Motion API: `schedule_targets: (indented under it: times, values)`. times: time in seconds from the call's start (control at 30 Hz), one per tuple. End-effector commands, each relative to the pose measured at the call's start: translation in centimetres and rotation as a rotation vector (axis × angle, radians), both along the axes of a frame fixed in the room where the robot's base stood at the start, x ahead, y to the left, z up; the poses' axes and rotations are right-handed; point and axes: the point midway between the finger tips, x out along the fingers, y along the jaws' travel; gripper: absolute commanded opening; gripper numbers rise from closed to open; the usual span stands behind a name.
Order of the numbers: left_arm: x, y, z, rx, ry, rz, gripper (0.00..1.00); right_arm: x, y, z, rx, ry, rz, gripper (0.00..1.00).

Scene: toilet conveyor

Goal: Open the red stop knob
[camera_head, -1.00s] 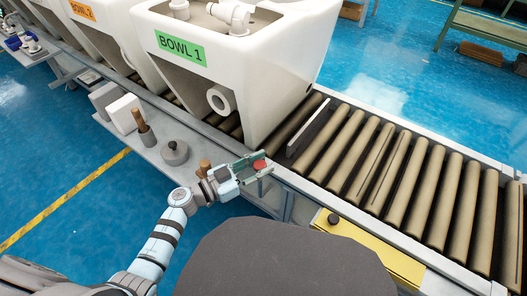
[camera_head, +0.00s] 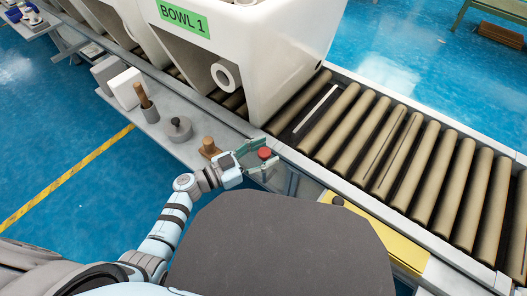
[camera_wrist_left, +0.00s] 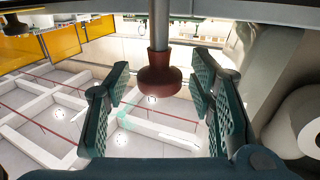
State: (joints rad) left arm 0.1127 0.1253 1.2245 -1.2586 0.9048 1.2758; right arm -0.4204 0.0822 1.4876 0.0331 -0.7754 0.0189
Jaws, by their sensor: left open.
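The red stop knob (camera_head: 264,153) is at the near side of the conveyor, by its edge. In the left wrist view the knob (camera_wrist_left: 158,76) is a dark red, flared cap on a grey stem. My left gripper (camera_head: 261,157) is open, with one green finger on each side of the knob. In the left wrist view the gripper (camera_wrist_left: 160,100) shows clear gaps between both finger pads and the knob, so it does not look gripped. My right gripper is not in view.
The roller conveyor (camera_head: 350,130) carries a white toilet bowl labelled BOWL 1 (camera_head: 285,50). A grey side shelf (camera_head: 193,150) holds a wooden-handled tool (camera_head: 147,103), a grey weight (camera_head: 179,130) and a wooden peg (camera_head: 209,148).

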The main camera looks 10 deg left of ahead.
Motion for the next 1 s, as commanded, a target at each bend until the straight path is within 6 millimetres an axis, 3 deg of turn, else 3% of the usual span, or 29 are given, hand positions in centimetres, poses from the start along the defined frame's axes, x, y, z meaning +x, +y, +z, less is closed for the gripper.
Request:
schedule_targets:
  times: [0.5, 1.0]
  values:
    - [-7.5, 8.4, -0.1, 0.002, 0.003, 0.0, 0.5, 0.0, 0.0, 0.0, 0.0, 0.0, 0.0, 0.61]
    - [-7.9, 8.8, 0.0, 0.001, 0.001, 0.001, 0.5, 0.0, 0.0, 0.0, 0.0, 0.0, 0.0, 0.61]
